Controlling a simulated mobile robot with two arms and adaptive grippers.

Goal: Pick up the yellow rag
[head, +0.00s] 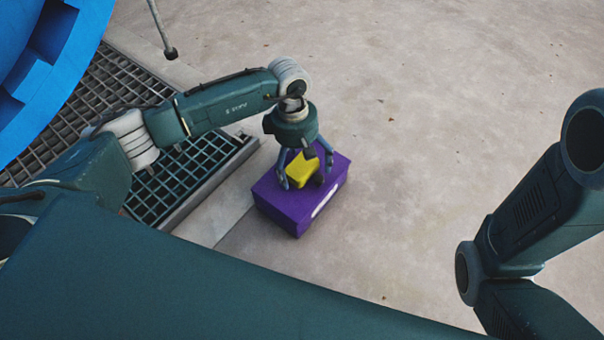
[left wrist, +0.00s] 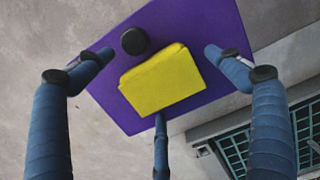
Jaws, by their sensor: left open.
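The yellow rag (head: 300,169) is a folded block lying on top of a purple box (head: 278,203) on the floor. My left gripper (head: 307,176) points down over it with its fingers spread around the rag. In the left wrist view the rag (left wrist: 162,80) lies between the three open fingers, with two on either side and one at the near edge. The fingers look apart from the rag on the left and right; I cannot tell whether the near one touches it. My right arm shows at the right, but its gripper is out of view.
A round black knob-like thing (left wrist: 135,40) sits on the purple box (left wrist: 222,30) beside the rag. A metal floor grating (head: 180,185) lies left of the box, and a large blue round structure (head: 45,75) stands at upper left. The concrete floor (head: 430,120) to the right is clear.

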